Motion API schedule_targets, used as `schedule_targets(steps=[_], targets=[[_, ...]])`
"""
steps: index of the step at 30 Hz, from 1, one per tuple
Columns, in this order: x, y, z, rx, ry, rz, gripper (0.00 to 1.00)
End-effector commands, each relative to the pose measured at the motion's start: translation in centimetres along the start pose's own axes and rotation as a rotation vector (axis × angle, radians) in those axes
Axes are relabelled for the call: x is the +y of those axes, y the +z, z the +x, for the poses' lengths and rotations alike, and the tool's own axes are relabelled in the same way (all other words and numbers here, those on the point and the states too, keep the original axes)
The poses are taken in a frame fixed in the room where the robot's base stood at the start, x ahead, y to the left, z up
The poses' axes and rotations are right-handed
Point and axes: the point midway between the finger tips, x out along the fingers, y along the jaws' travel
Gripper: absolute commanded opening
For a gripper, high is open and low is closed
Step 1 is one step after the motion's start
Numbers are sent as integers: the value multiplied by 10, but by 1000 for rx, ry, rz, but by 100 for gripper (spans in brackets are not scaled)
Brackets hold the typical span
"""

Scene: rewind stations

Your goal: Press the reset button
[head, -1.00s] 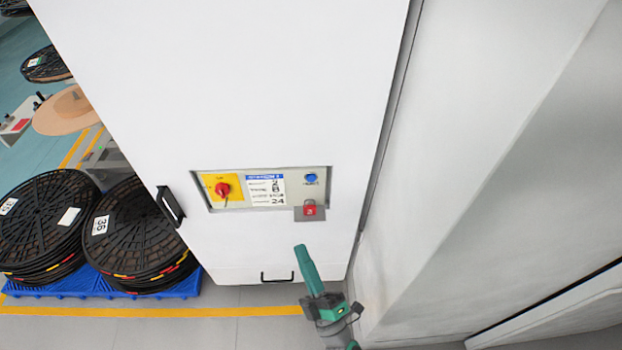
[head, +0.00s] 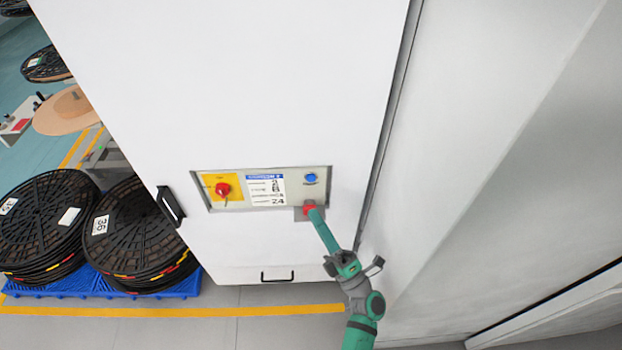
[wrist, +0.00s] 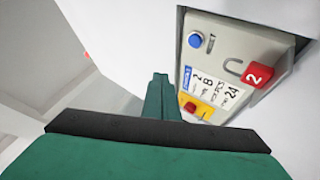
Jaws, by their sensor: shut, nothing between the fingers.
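A blue round button (head: 311,178) sits at the upper right of the control panel (head: 240,203) on the white cabinet. Its small label cannot be read. It also shows in the wrist view, where the blue button (wrist: 195,40) is at the panel's near corner. My gripper (head: 312,211) is shut and empty, its tip just below the blue button in the head view, overlapping a red padlock. In the wrist view my gripper (wrist: 158,82) points toward the panel, with the button up and to the right of the fingertips. I see no contact with the button.
The red padlock (wrist: 257,74), marked 2, is by the panel's edge with a grey shackle. A red switch (head: 223,189) on a yellow plate is at the panel's left. A black handle (head: 171,206) stands out from the cabinet. A grey-white wall (head: 490,170) rises at right.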

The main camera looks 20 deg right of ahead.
Motion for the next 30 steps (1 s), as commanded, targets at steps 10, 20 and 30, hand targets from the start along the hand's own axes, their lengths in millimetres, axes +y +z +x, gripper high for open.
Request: schedule_targets(steps=[10, 20, 30], targets=[[-20, 21, 29, 1, 2, -1, 0], [-37, 40, 51, -4, 0, -2, 0], [-41, 43, 57, -2, 0, -1, 0]])
